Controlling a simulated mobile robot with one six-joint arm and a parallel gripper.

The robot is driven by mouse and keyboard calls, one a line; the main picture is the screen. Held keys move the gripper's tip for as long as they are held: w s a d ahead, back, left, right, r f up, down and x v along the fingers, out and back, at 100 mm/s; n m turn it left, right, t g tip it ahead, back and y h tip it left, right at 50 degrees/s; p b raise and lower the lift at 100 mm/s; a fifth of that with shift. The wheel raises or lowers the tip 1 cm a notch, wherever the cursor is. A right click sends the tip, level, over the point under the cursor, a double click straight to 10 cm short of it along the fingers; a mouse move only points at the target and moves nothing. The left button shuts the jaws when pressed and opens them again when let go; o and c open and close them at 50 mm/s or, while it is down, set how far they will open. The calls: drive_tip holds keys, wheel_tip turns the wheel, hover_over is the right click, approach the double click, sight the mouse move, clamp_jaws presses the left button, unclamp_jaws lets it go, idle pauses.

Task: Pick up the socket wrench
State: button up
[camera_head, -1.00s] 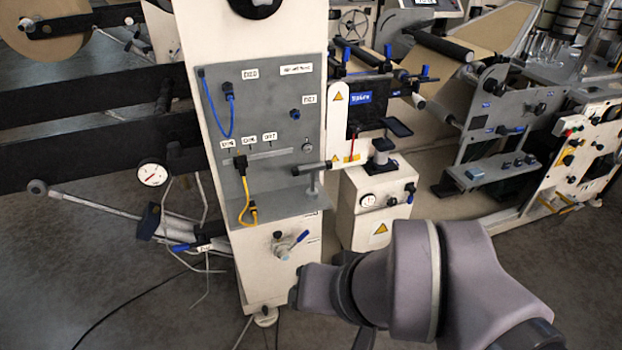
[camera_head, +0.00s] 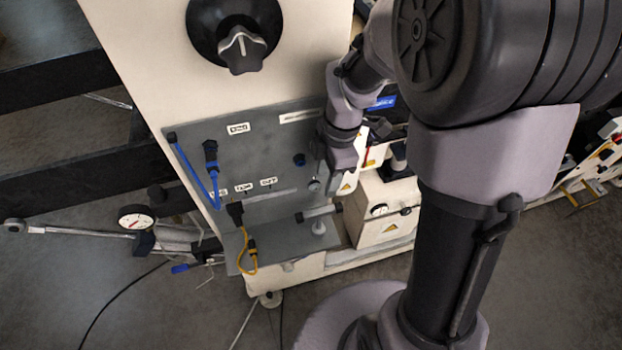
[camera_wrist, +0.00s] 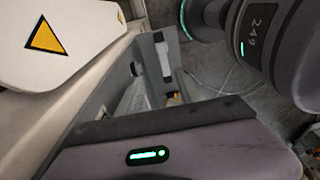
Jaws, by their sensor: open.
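What looks like the socket wrench (camera_head: 318,212), a dark bar on a short pale upright, is at the right end of the grey panel's small shelf. In the wrist view, a pale piece with a dark top (camera_wrist: 163,58) beside the panel may be the same tool, but I cannot be sure. My gripper (camera_head: 343,180) is just above and right of the wrench, close to the panel's right edge and apart from the wrench. It is open and empty; its fingertips are hard to make out. Its grey body with a green light fills the bottom of the wrist view.
The grey panel (camera_head: 270,185) carries a blue cable (camera_head: 197,175) and a yellow cable (camera_head: 246,250) left of the wrench. A large dark knob (camera_head: 238,45) is above. A white warning plate (camera_wrist: 50,65) is near my wrist.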

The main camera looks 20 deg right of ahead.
sight(319, 216)
drive_tip(key=f+b, duration=0.1)
drive_tip(key=f, duration=0.2)
drive_tip(key=a+f+b, duration=0.1)
drive_tip(key=f, duration=0.3)
drive_tip(key=f+b, duration=0.1)
drive_tip(key=f, duration=0.2)
drive_tip(key=shift+s+a+f+b, duration=0.15)
drive_tip(key=shift+s+f+b, duration=0.05)
drive_tip(key=shift+f+b, duration=0.2)
drive_tip(key=f+b, duration=0.1)
drive_tip(key=f, duration=0.2)
drive_tip(key=f+b, duration=0.1)
drive_tip(key=f, duration=0.1)
drive_tip(key=shift+s+a+f+b, duration=0.1)
drive_tip(key=shift+s+a+b, duration=0.1)
drive_tip(key=shift+s+b, duration=0.1)
drive_tip(key=shift+w, duration=0.1)
clamp_jaws()
